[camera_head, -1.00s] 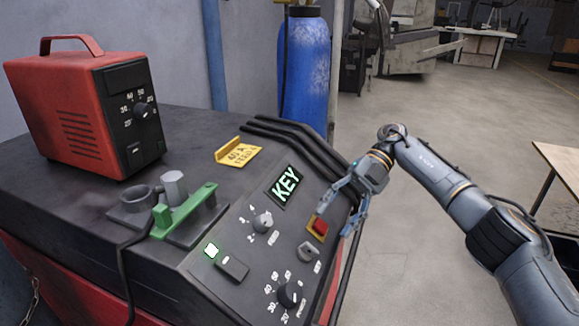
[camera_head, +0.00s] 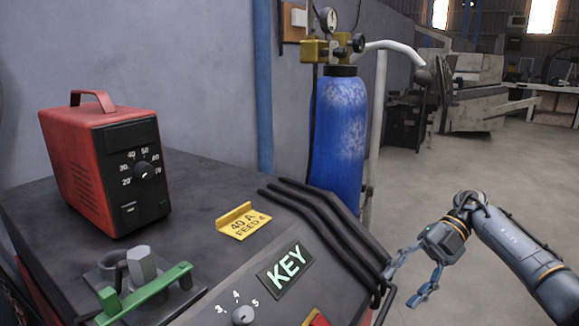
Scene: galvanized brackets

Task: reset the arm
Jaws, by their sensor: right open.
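My right gripper (camera_head: 405,283) is open and empty, in the lower right of the head view. Its fingers point left and down, beside the right edge of the welding machine (camera_head: 75,208) and close to its black bars; I cannot tell whether they touch. My right arm (camera_head: 515,245) reaches in from the right. The machine's panel shows a lit KEY display (camera_head: 285,270), a knob (camera_head: 243,315) and part of a red button (camera_head: 318,320) at the bottom edge. My left gripper is not in view.
A red box with a dial (camera_head: 105,165) stands on the machine's top. A green handle (camera_head: 145,293) and a yellow 40 A card (camera_head: 238,222) are there too. Black bars (camera_head: 330,230) run along the machine's edge. A blue gas cylinder (camera_head: 338,135) stands behind. Floor at right is open.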

